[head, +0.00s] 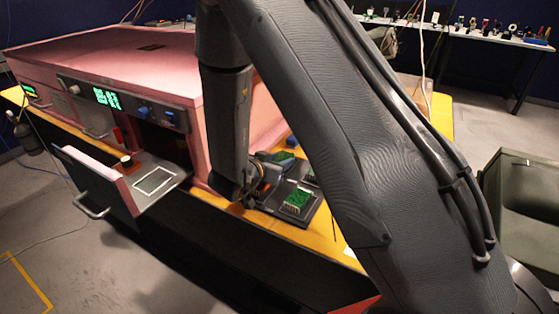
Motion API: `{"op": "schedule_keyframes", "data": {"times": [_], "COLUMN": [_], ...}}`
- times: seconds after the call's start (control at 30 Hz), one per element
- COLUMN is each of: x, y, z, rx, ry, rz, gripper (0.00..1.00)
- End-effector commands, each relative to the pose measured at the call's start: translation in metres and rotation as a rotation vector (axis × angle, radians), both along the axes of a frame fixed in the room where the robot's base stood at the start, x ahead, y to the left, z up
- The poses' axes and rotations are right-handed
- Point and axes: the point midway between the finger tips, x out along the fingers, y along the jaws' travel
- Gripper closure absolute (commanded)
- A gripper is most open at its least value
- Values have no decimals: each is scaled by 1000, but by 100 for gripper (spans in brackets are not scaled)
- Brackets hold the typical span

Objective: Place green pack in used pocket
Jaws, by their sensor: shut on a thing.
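My gripper (262,182) is at the end of the dark grey arm, low over the yellow bench beside the pink enclosure. It is shut on what appears to be a green pack (283,157), partly hidden by my gripper. A black tray (316,212) lies to the right of my gripper. One green pack (298,199) sits upright on the tray, and more green (311,180) shows behind it at the edge of my arm. I cannot tell which part of the tray is the used pocket.
The pink enclosure (130,55) has an open front door (98,180) and a grey shelf (155,182) with a small cup (126,162). The yellow bench (322,240) runs along its side. A green-grey bin (525,195) stands at the right. My arm hides the middle right.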

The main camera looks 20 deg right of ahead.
Motion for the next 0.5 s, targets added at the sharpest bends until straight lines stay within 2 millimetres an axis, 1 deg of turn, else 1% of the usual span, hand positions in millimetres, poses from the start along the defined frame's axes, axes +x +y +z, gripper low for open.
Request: {"op": "schedule_keyframes", "data": {"times": [0.07,0.1,0.17,0.2,0.43,0.5], "x": [0,0,0,0,0,-3], "y": [0,0,0,0,0,4], "z": [-3,-3,-3,-3,1,3], "rx": [-1,-1,0,0,-1,-1], "ry": [1,1,0,0,-1,-1], "rz": [0,0,0,0,0,2], "gripper": [90,61,51,44,44,44]}}
